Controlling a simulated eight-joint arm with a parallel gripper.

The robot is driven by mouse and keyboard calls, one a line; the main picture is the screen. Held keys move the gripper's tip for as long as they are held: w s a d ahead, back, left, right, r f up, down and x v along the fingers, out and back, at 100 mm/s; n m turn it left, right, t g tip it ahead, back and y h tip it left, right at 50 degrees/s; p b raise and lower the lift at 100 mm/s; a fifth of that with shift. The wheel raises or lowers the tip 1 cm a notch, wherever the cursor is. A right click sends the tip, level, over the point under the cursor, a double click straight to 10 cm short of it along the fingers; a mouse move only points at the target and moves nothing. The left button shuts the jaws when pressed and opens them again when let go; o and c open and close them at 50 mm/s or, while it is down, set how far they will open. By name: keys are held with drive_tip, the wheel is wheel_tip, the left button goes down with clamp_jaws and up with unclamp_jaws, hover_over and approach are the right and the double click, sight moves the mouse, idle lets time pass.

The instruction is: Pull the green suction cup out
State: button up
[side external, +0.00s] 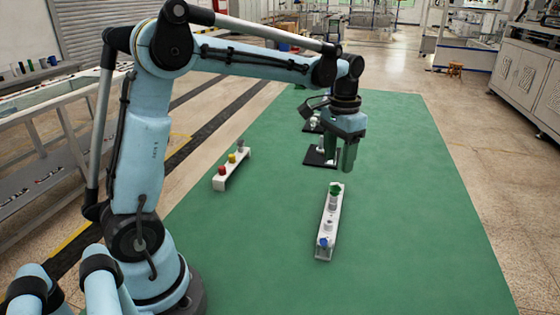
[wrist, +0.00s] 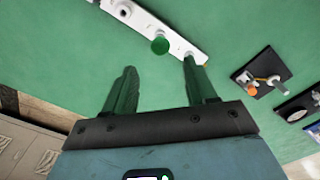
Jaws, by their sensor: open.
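The green suction cup (side external: 336,189) sits at the far end of a white rack (side external: 328,240) on the green mat. It also shows in the wrist view as a round green disc (wrist: 160,45) on the rack (wrist: 183,45). A blue cup (side external: 324,242) sits at the rack's near end, with a pale one between. My gripper (side external: 348,158) is open, empty and above the mat, a little beyond and above the green cup. In the wrist view its two green fingers (wrist: 158,80) stand apart, and the green cup shows between and ahead of their tips.
A second white rack (side external: 232,169) with red, yellow and grey cups stands to the left. Black plates (side external: 316,160) with small fittings lie behind my gripper; one (wrist: 262,76) shows at the right in the wrist view. The mat's right side (side external: 430,220) is clear.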

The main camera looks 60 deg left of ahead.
sight(335, 188)
wheel_tip(335, 188, down, 12)
drive_tip(key=shift+f, duration=0.1)
idle(0.5)
clamp_jaws()
idle(0.5)
drive_tip(key=shift+r, duration=1.75)
idle(0.3)
drive_tip(key=shift+r, duration=1.7)
